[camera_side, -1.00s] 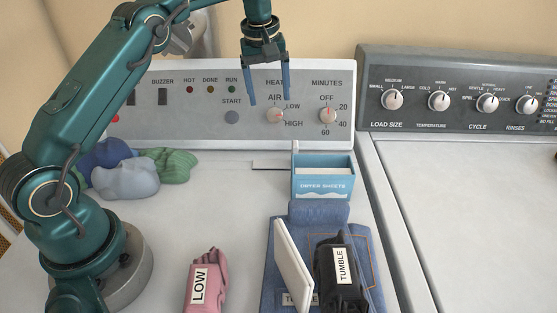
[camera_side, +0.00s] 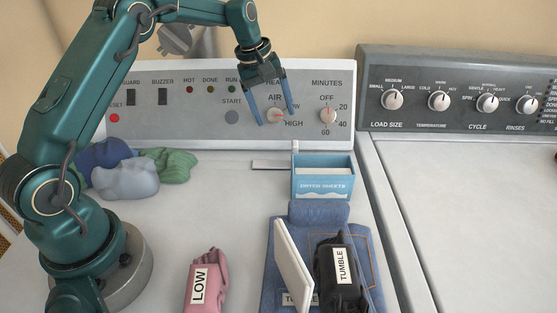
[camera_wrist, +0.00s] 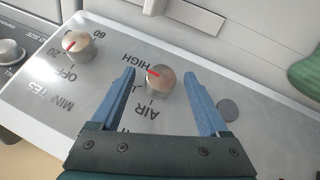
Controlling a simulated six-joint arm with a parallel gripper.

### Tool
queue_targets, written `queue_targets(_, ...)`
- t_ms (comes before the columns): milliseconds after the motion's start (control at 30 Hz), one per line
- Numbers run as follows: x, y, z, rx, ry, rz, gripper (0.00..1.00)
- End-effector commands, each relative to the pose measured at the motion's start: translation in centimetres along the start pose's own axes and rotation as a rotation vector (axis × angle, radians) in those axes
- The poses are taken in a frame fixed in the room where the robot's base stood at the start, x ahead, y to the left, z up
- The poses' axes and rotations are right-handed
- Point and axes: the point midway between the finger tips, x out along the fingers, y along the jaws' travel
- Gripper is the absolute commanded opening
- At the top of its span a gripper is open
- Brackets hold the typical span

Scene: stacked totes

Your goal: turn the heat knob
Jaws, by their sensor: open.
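The heat knob (camera_side: 274,116) is a round metallic dial with a red mark, on the light dryer panel beside the AIR, LOW and HIGH labels. In the wrist view the heat knob (camera_wrist: 161,84) lies between the two blue fingers, with its red mark toward the HIGH label. My gripper (camera_side: 277,122) is open, with one finger on each side of the knob in the side view. The wrist view shows gaps between my gripper's fingers (camera_wrist: 161,71) and the knob. I cannot tell how far the fingertips stand from the panel face.
The minutes knob (camera_side: 328,115) is just right of the heat knob. A blue dryer sheets box (camera_side: 323,187) stands below the panel. A pink LOW bundle (camera_side: 206,282), a black TUMBLE bundle (camera_side: 340,275) and folded cloths (camera_side: 125,180) lie on the dryer top.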

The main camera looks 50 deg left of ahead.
Motion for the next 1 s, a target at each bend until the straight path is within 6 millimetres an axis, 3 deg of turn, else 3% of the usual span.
queue_targets(467,0.0,-0.6,0.0,-0.148,-0.009,0.188,0.78)
queue_targets(733,-5.4,-1.4,-0.2,-0.143,-0.003,0.194,0.78)
queue_targets(1000,-9.9,0.1,-0.5,-0.139,-0.005,0.194,0.78)
